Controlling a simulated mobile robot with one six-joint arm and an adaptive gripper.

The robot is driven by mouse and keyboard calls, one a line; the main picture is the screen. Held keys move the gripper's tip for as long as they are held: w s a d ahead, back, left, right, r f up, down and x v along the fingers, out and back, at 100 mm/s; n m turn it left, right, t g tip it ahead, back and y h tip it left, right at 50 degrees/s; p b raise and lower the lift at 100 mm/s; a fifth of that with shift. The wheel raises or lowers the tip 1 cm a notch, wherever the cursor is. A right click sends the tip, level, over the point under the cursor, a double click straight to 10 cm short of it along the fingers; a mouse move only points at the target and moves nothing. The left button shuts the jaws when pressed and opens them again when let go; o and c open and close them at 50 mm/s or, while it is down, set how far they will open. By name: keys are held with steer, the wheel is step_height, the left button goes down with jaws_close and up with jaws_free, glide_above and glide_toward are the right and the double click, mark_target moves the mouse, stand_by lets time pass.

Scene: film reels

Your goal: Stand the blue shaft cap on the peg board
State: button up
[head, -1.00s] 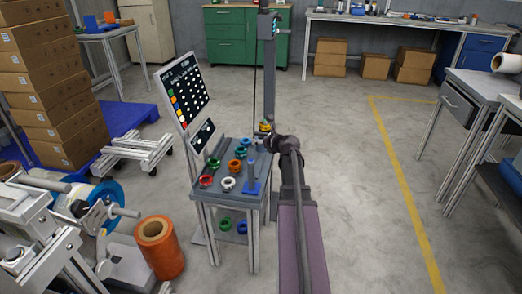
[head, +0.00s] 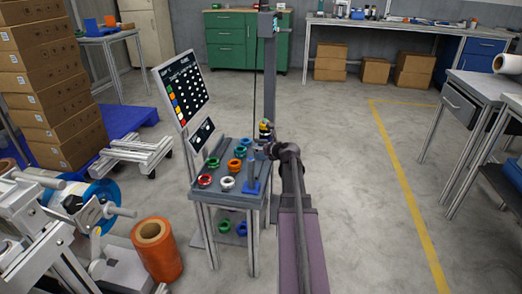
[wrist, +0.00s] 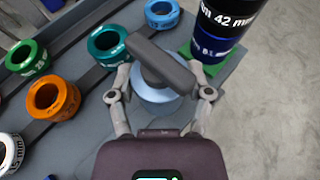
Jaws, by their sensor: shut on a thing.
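My gripper (wrist: 163,82) is shut on a round pale-blue piece (wrist: 152,96), which I take for the blue shaft cap. A thick dark grey bar (wrist: 162,62) lies slantwise across it in the wrist view, hiding part of it. In the head view, my gripper (head: 263,150) is above the right part of the small grey table (head: 235,197), close to a blue post on a square base (head: 252,187). What the held piece touches below cannot be told. A dark board (head: 181,84) with white marks and coloured squares stands tilted behind the table's left side; whether it is the peg board is unclear.
A black cylinder (wrist: 226,20) with a blue band stands close to my gripper's right. Green (wrist: 27,57), orange (wrist: 52,100), teal (wrist: 107,45), blue (wrist: 162,13) and white (wrist: 9,150) rings crowd the table. Open floor (head: 350,200) lies to the right.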

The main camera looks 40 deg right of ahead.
steer(key=shift+f, duration=0.15)
steer(key=o, duration=1.3)
steer(key=shift+r, duration=0.2)
steer(key=shift+s+r, duration=0.15)
steer(key=shift+s, duration=0.1)
steer(key=p+v, duration=0.4)
steer(key=v, duration=0.7)
steer(key=shift+s, duration=0.25)
